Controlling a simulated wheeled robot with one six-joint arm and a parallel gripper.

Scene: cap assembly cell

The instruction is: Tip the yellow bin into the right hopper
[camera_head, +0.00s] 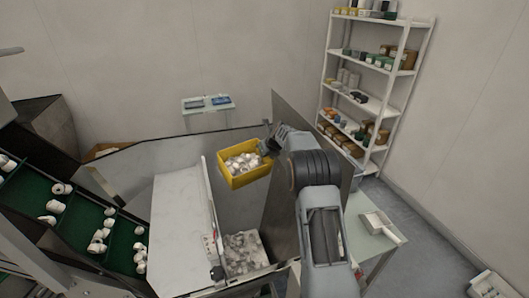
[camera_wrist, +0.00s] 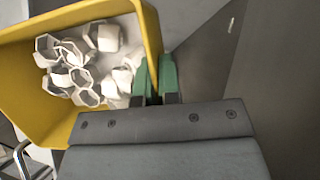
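The yellow bin (camera_head: 238,182) is held up in the air in the head view, roughly level, with several white cap-like parts in it. It also shows in the wrist view (camera_wrist: 20,92), where the white parts lie inside. My gripper (camera_head: 268,144) is at the bin's right side. In the wrist view the green fingers of my gripper (camera_wrist: 153,78) are closed around the bin's right wall. Below the bin is the open right hopper (camera_head: 232,208), with a pile of pale parts at its bottom.
A dark upright panel (camera_head: 290,190) stands right of the hopper, close to my arm. A white sloped panel (camera_head: 177,225) lies to the left. A green conveyor (camera_head: 75,215) carries white parts. A shelf rack (camera_head: 375,100) and a small table (camera_head: 357,235) stand at right.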

